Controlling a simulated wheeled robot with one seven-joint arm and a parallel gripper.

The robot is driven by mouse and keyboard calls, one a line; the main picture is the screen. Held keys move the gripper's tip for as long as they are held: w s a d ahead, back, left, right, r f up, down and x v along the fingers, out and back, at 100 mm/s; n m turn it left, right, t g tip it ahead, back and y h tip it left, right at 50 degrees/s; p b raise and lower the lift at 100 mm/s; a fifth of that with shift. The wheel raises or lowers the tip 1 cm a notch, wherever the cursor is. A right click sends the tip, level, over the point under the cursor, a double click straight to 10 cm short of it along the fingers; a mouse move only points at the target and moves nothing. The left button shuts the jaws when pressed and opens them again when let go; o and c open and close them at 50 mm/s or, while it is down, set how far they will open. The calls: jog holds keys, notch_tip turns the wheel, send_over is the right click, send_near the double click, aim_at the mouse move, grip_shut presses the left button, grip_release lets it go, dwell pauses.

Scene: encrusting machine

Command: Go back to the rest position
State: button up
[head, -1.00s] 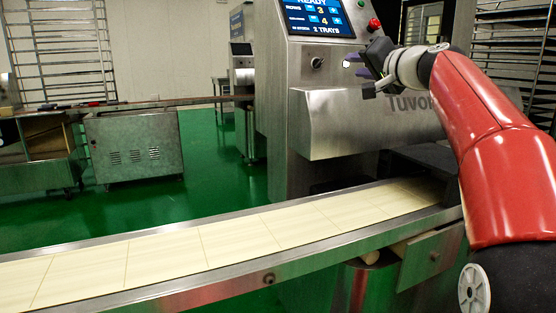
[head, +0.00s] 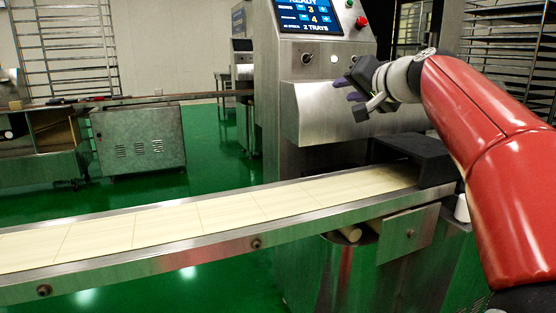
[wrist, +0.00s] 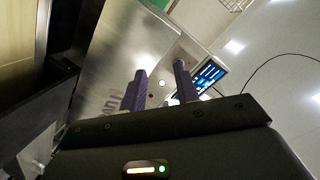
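My gripper (head: 350,97) is in front of the steel face of the encrusting machine (head: 335,115), below its screen and buttons, in the head view. My red arm reaches in from the right. In the wrist view my gripper (wrist: 160,88) shows two purple fingers standing apart with nothing between them. The machine's blue screen (head: 309,16) shows at the top of the head view, and it also appears behind the fingers in the wrist view (wrist: 208,75). I cannot tell whether the fingers touch the machine, but they look clear of it.
A conveyor (head: 210,214) with pale belt runs across the front, empty, into a dark hood (head: 418,157) at the right. A red button (head: 362,21) and a knob (head: 307,59) sit on the machine. A steel cabinet (head: 140,139) and racks stand behind. Green floor (head: 215,150) is open at left.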

jog(key=s+f+n+g+h, duration=0.3)
jog(key=s+f+g+h, duration=0.3)
jog(key=s+f, duration=2.7)
notch_tip(320, 180, down, 3)
jog(key=g, duration=0.2)
jog(key=shift+s+d+n+g, duration=0.15)
jog(key=shift+s+n+g, duration=0.15)
jog(key=shift+n+g, duration=0.1)
jog(key=shift+r, duration=0.1)
